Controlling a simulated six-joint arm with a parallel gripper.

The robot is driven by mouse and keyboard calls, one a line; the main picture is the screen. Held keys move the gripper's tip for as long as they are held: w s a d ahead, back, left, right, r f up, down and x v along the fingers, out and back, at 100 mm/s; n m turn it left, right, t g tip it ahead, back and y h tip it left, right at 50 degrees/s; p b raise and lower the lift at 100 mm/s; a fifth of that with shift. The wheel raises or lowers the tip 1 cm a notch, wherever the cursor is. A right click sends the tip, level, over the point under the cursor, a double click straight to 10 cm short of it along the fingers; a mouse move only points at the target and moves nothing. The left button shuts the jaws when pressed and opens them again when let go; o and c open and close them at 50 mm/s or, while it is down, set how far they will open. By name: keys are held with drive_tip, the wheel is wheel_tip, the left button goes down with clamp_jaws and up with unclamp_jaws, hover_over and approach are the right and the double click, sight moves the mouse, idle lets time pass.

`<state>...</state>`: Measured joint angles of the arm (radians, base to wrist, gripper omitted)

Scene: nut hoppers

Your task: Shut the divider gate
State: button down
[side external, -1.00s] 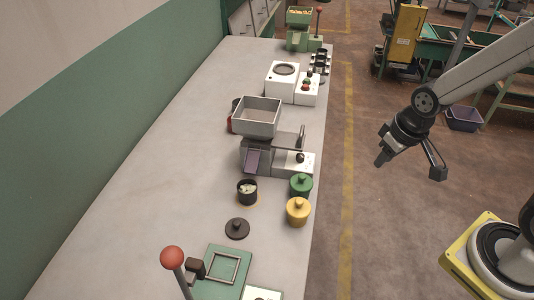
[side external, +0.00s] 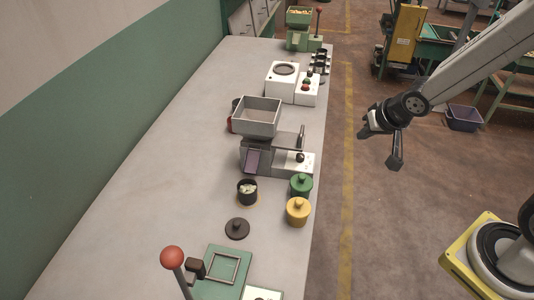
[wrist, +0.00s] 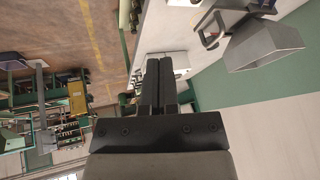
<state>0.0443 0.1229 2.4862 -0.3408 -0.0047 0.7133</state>
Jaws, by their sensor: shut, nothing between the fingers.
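A grey machine (side external: 262,143) with a square open hopper (side external: 257,113) stands mid-bench in the side view. The hopper also shows tilted at upper right in the wrist view (wrist: 262,45). My gripper (side external: 362,134) is shut and empty, in the air right of the bench edge, well apart from the machine. Its closed fingers (wrist: 166,66) show in the wrist view.
A black pot (side external: 247,192) with pale pieces stands before the chute. Green (side external: 301,185) and yellow (side external: 297,212) lidded pots are near the bench's right edge. A red-knobbed lever (side external: 172,258) rises in front; a white machine (side external: 282,83) stands behind. The bench's left side is clear.

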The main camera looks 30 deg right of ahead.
drive_tip(key=shift+w+a+r+m+t+y, duration=0.15)
drive_tip(key=shift+w+m+t, duration=0.15)
drive_tip(key=shift+w+m, duration=0.25)
drive_tip(key=shift+w+a+m+t+y, duration=0.1)
drive_tip(key=shift+w+m+t+y, duration=0.15)
drive_tip(key=shift+w, duration=0.45)
drive_tip(key=shift+w+a+r+m+t+y, duration=0.15)
drive_tip(key=shift+w+m+t, duration=0.2)
drive_tip(key=shift+w+m, duration=0.25)
drive_tip(key=shift+w+f, duration=0.1)
drive_tip(key=shift+f, duration=0.1)
approach(291, 142)
drive_tip(key=shift+w+d+f, duration=0.6)
drive_tip(key=shift+w+d, duration=0.05)
drive_tip(key=shift+d, duration=0.15)
drive_tip(key=shift+w+d+f, duration=0.6)
drive_tip(key=shift+d, duration=0.2)
drive_tip(key=shift+w+a, duration=0.1)
drive_tip(key=shift+w+a, duration=1.75)
drive_tip(key=shift+a, duration=0.05)
